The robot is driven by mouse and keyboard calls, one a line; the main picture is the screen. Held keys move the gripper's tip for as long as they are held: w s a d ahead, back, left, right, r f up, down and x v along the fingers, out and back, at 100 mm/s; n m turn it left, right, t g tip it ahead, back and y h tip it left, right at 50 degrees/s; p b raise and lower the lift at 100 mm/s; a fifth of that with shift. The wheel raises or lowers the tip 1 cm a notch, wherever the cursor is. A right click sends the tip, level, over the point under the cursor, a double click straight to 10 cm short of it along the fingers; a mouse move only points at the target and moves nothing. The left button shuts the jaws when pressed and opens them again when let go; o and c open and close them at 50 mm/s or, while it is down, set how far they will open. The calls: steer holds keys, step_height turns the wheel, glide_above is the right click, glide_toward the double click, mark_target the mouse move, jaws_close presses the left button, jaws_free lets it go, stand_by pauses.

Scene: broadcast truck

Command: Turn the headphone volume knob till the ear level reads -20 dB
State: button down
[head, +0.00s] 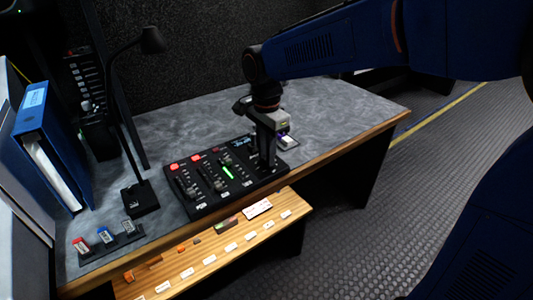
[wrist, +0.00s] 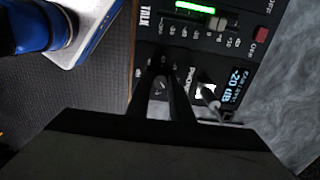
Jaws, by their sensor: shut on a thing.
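The control panel (head: 187,205) lies on the desk, a black unit with faders and lit buttons. Its small display (wrist: 236,84) reads "EAR LEVEL -20 dB" in the wrist view. My gripper (wrist: 163,64) points down at the panel's right end, beside the printed "PHONES" label. In the head view, my gripper (head: 267,166) stands upright over that same end. Its fingers are closed on the headphone volume knob (wrist: 160,86), which is mostly hidden between them.
A green lit strip (head: 228,173) and red buttons (head: 175,166) are on the panel. A black desk lamp (head: 140,197) stands left of it. A wooden ledge (head: 207,262) with labelled tags runs along the front. The desk's right end (head: 370,108) is clear.

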stand_by(0.4)
steer(key=c, duration=1.6)
jaws_free()
step_height(320, 180, up, 18)
steer(key=shift+f, duration=0.25)
steer(key=shift+d, duration=0.1)
steer(key=s+d+f+n+t, duration=0.1)
steer(key=s+d+f+n, duration=0.2)
steer(key=s+d+f, duration=0.3)
steer(key=s+d+f+n+t, duration=0.2)
steer(key=s+d+f+n, duration=0.2)
steer(key=d, duration=0.8)
steer(key=s+d+f+n+t, duration=0.1)
steer(key=s+d+f+n, duration=0.3)
steer(key=s+d+f, duration=0.4)
steer(key=shift+s+d+t, duration=0.2)
steer(key=shift+s+d, duration=0.05)
steer(key=shift+s, duration=0.5)
steer(key=shift+s+d+t, duration=0.2)
steer(key=shift+s+d, duration=0.05)
steer(key=shift+s, duration=0.5)
